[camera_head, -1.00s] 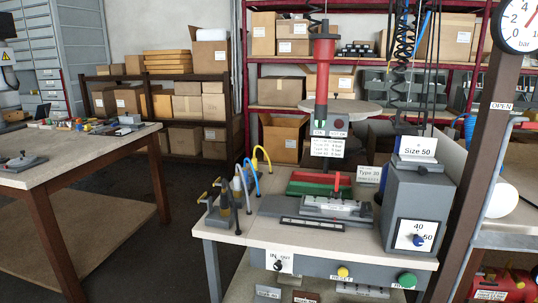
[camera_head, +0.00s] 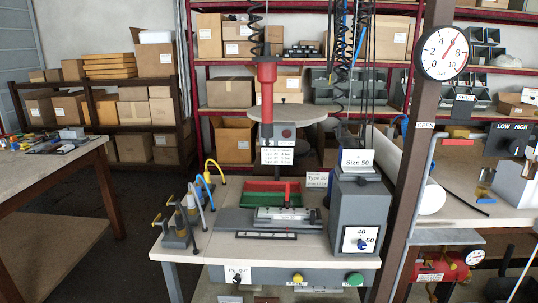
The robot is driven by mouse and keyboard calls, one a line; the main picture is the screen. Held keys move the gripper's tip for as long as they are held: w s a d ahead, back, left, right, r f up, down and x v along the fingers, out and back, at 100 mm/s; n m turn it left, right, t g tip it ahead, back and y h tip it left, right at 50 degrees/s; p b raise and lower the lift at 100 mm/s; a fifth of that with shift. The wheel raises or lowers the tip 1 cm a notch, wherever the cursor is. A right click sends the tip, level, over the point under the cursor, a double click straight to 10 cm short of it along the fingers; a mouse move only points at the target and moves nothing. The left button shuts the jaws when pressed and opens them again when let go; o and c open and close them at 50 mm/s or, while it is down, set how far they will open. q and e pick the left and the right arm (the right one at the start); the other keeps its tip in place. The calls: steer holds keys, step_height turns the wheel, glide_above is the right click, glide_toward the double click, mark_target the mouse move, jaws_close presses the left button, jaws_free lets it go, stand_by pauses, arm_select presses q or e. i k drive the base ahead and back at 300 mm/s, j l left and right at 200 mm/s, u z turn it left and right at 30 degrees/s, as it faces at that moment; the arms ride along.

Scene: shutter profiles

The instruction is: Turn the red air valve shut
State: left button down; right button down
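A red bar (camera_head: 460,132), which looks like the air valve's handle, lies roughly level on a grey pipe (camera_head: 418,215) beside the brown post, right of centre in the head view. An OPEN label (camera_head: 425,125) is just left of it and a SHUT label (camera_head: 465,97) is above it. The valve is small here and its exact setting is hard to tell. A round white pressure gauge (camera_head: 445,53) marked Bar hangs above, its red needle pointing up and right, near 6. Neither of my grippers is in view.
The brown post (camera_head: 408,190) stands between the workbench (camera_head: 205,245) and a right-hand bench (camera_head: 475,205) with a white roll (camera_head: 430,197) and a LOW/HIGH box (camera_head: 511,140). A red hanging screwdriver (camera_head: 267,85) is over the workbench. Dark floor (camera_head: 130,240) is open at left.

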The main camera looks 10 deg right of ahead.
mark_target(462, 140)
steer(key=z, duration=1.45)
